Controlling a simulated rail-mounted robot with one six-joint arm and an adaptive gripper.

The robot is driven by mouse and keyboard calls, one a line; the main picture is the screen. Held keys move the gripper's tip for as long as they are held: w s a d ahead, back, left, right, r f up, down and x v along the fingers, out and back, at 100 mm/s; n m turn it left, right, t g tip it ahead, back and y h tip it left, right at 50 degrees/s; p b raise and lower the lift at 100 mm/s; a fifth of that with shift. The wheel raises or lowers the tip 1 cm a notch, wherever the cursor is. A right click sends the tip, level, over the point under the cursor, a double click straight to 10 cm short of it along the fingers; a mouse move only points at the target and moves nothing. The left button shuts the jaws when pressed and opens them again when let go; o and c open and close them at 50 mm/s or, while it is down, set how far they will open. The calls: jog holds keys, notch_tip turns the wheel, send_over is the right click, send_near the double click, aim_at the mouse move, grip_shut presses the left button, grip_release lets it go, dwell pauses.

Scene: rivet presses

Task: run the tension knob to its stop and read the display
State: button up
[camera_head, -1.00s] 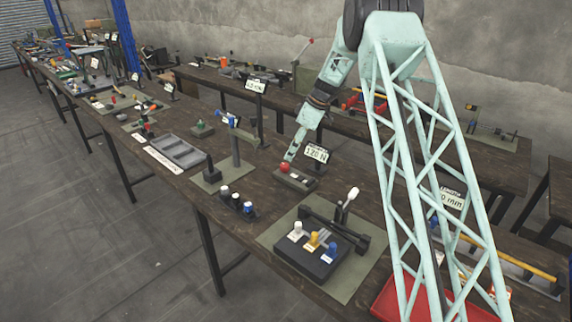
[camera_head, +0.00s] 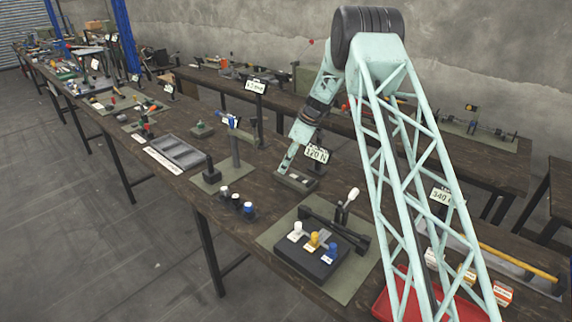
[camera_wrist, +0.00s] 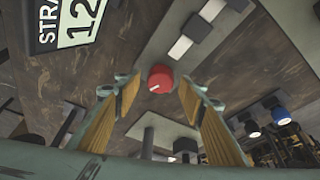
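The red tension knob (camera_wrist: 160,78) shows in the wrist view with a pale pointer mark on top. It sits at the end of a small grey block (camera_head: 297,182) and is hidden by my gripper in the head view. My gripper (camera_wrist: 158,88) is open, its two padded fingers apart on either side of the knob in the picture; contact with it does not show. In the head view my gripper (camera_head: 284,168) points down at the block. The display (camera_head: 316,153) behind the block reads 120 N; part of it shows in the wrist view (camera_wrist: 78,22).
A black post on a mat (camera_head: 210,175) and a row of small knobs (camera_head: 237,202) stand to the left. A black box with white, yellow and blue knobs (camera_head: 312,262) is in front. A red tray (camera_head: 385,305) lies at the lower right.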

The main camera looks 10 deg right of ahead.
jog(key=shift+c, duration=0.3)
jog(key=c, duration=0.7)
jog(key=shift+c, duration=0.2)
